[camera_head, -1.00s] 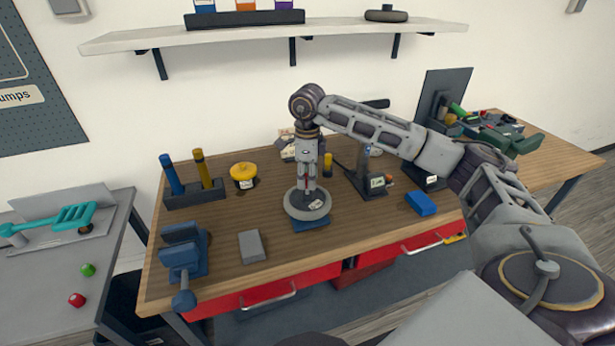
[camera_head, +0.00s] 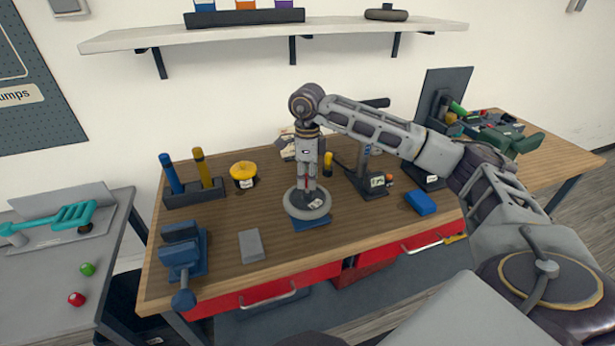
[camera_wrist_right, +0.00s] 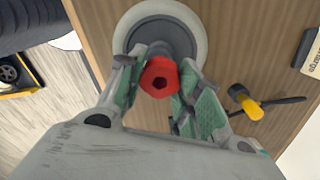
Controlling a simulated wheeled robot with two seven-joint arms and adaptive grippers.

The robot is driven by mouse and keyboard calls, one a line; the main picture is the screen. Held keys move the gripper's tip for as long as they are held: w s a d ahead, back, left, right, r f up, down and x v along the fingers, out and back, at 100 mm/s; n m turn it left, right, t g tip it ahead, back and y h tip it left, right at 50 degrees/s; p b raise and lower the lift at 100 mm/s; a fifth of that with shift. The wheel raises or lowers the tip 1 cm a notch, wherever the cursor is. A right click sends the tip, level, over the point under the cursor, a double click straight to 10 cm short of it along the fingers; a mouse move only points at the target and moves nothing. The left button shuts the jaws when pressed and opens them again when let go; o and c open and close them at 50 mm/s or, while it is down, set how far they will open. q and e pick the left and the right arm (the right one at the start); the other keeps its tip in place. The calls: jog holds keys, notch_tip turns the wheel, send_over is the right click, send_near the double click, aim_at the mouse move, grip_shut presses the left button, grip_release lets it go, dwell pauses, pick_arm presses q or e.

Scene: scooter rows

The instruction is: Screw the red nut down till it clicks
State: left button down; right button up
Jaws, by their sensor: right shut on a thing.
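The red nut (camera_wrist_right: 159,77) shows in the right wrist view, above the middle of a wheel with a pale rim (camera_wrist_right: 128,22) and a dark centre. In the head view the wheel (camera_head: 296,211) lies flat on a blue base (camera_head: 311,225) on the workbench. My right gripper (camera_head: 306,186) points straight down over the wheel's middle. In the wrist view its green-padded fingers are shut on the nut, one on each side. The thread under the nut is mostly hidden. My left gripper is not in view.
A grey block (camera_head: 252,246), blue vise (camera_head: 184,252) and yellow-topped pot (camera_head: 243,172) stand left of the wheel. A blue box (camera_head: 420,202) lies to the right. A yellow-handled tool (camera_wrist_right: 246,102) lies near the wheel. The bench front between grey block and wheel is clear.

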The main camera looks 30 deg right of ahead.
jog(key=shift+f+b, duration=0.85)
jog(key=shift+f, duration=0.4)
dwell(0.6)
jog(key=o, duration=1)
jog(key=shift+r, duration=6)
jog(key=shift+r, duration=0.1)
notch_tip(320, 180, up, 9)
jog(key=p, duration=0.9)
jog(key=shift+r+p, duration=0.5)
jog(key=shift+p, duration=0.05)
